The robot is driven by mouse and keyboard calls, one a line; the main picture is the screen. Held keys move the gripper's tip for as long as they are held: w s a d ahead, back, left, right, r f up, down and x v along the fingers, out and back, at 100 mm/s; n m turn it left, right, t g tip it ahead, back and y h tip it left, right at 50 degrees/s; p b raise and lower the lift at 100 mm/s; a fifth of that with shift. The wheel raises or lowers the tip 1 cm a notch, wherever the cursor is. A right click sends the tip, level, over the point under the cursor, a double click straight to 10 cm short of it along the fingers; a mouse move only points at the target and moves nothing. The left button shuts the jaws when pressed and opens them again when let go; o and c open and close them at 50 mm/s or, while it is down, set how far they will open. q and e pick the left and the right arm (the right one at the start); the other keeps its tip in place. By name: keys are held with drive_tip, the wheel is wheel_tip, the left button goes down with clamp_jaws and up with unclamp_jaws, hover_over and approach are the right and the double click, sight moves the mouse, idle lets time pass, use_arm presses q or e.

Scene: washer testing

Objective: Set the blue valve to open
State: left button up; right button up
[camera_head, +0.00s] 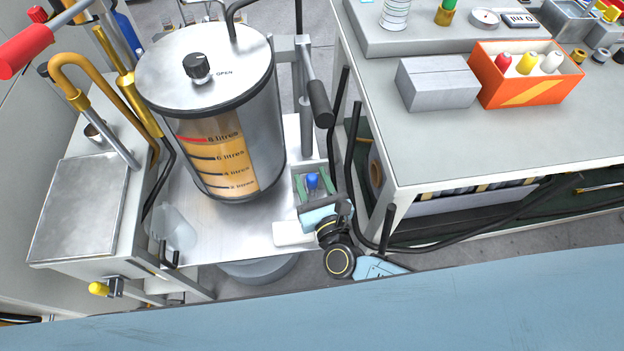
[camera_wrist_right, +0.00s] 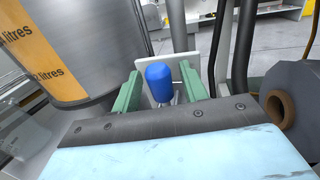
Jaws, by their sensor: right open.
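The blue valve (camera_head: 312,180) has a rounded blue handle. It stands low beside the clear-fronted tank (camera_head: 265,115), near the tank's right foot in the head view. It also shows in the right wrist view (camera_wrist_right: 160,82), pointing upward on a metal stem. My right gripper (camera_head: 314,184) is open, with one green finger on each side of the blue handle. In the right wrist view the gripper (camera_wrist_right: 161,74) shows gaps between the fingers and the handle. The valve's base is partly hidden by the gripper body. My left gripper is not in view.
A grey pump lever with a black grip (camera_head: 320,103) rises just behind the valve. A workbench (camera_head: 425,150) stands at the right, with black hoses along its near leg. A clear jug (camera_head: 178,230) sits left of the valve, below the tank.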

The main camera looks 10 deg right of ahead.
drive_tip(key=shift+w, duration=0.15)
drive_tip(key=shift+c, duration=0.2)
clamp_jaws()
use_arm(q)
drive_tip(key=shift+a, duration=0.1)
